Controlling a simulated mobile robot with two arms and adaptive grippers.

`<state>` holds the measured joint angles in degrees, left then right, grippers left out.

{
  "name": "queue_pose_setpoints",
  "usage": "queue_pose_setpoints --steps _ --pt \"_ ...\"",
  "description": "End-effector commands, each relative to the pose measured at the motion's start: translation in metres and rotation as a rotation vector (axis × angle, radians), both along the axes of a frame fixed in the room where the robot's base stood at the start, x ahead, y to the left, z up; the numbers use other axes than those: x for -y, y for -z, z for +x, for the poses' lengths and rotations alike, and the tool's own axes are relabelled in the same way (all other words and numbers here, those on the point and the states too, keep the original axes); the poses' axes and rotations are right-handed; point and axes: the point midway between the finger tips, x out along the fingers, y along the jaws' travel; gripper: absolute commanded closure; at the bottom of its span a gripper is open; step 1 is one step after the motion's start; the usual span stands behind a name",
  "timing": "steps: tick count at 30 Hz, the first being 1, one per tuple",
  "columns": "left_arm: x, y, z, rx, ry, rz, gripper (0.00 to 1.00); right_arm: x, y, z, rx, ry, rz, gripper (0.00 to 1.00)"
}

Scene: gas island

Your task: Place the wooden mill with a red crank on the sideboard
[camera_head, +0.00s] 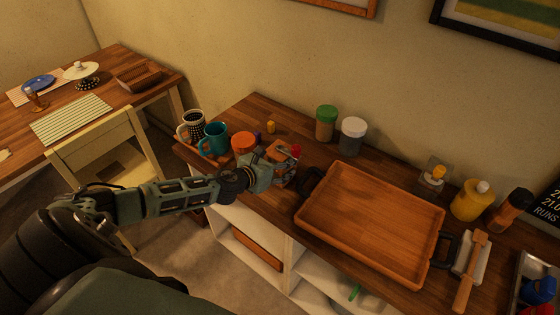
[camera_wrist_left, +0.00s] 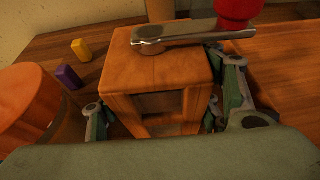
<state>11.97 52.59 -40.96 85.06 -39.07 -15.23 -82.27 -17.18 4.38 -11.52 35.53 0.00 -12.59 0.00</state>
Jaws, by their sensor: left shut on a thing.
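The wooden mill (camera_head: 279,150) is a box-shaped wooden block with a metal crank and a red knob. It is upright at the back-left part of the sideboard (camera_head: 272,212). My left gripper (camera_head: 284,175) is shut on the mill from the front, partly hiding its lower part. In the left wrist view the mill (camera_wrist_left: 158,72) is between the two fingers (camera_wrist_left: 165,105), one on each side, with its crank arm lying across the top. Its base is hidden, so I cannot tell whether it touches the sideboard top. My right gripper is not in view.
Left of the mill are an orange jar (camera_head: 243,143), a teal mug (camera_head: 213,140) and a patterned mug (camera_head: 193,124). Small yellow (camera_wrist_left: 81,50) and purple (camera_wrist_left: 67,77) pieces lie near it. A wooden tray (camera_head: 372,215) is close on the right. Two shakers (camera_head: 326,122) stand behind.

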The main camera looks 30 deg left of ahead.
Motion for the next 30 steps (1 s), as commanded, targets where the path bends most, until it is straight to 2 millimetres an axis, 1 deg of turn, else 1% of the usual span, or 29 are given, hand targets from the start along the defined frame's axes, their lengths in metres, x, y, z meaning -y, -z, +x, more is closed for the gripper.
queue_pose_setpoints --steps 3,4,9,10,18,22,23,26,29,30 --pt "0.0 0.002 0.001 0.003 0.0 0.0 0.85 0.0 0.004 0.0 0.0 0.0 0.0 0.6" --pt "0.0 0.003 0.0 0.0 0.0 0.0 0.37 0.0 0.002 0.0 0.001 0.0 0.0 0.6" --pt "0.0 0.003 0.0 0.0 0.0 0.0 0.22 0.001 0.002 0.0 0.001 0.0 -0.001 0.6" --pt "0.0 0.003 0.0 0.0 0.0 0.0 0.21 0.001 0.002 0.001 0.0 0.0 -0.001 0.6" --pt "0.0 0.002 0.0 0.0 0.0 0.0 0.21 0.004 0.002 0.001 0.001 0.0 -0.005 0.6" --pt "0.0 -0.003 0.0 0.0 0.0 0.0 0.21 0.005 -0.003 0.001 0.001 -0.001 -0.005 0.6" --pt "0.0 -0.001 -0.003 -0.001 0.0 0.001 0.21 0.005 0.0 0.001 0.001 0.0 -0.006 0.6" --pt "-0.002 -0.004 -0.014 -0.002 0.0 0.003 0.21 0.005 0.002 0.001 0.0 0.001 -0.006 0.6" --pt "-0.002 -0.01 -0.029 -0.002 0.002 0.003 0.21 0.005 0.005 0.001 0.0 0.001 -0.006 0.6" --pt "-0.003 -0.012 -0.036 -0.004 0.002 0.004 0.21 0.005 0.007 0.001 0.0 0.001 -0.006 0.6"
